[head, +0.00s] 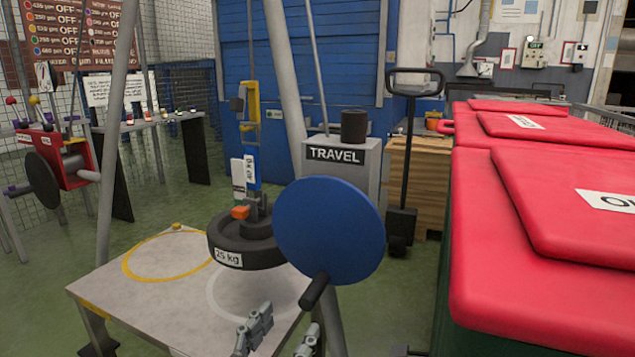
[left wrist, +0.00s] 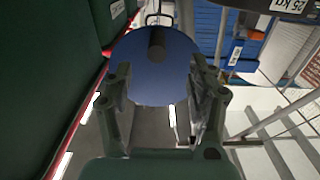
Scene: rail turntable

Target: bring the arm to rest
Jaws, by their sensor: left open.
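My left gripper (head: 282,333) shows at the bottom of the head view, open, its two fingers apart. In the left wrist view the open left gripper (left wrist: 160,95) has a blue disc (left wrist: 150,85) with a dark round peg (left wrist: 157,44) beyond and between its fingers. I see nothing held between the fingers. The blue disc (head: 330,230) stands upright in the head view, its dark peg (head: 314,290) pointing toward me just above the gripper. My right gripper is not in view.
A dark 25 kg weight (head: 243,245) hangs over a pale table (head: 140,308) marked with yellow and white rings. A grey TRAVEL box (head: 345,170) stands behind. Red-lidded bins (head: 540,270) fill the right. Green floor (head: 385,305) shows between.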

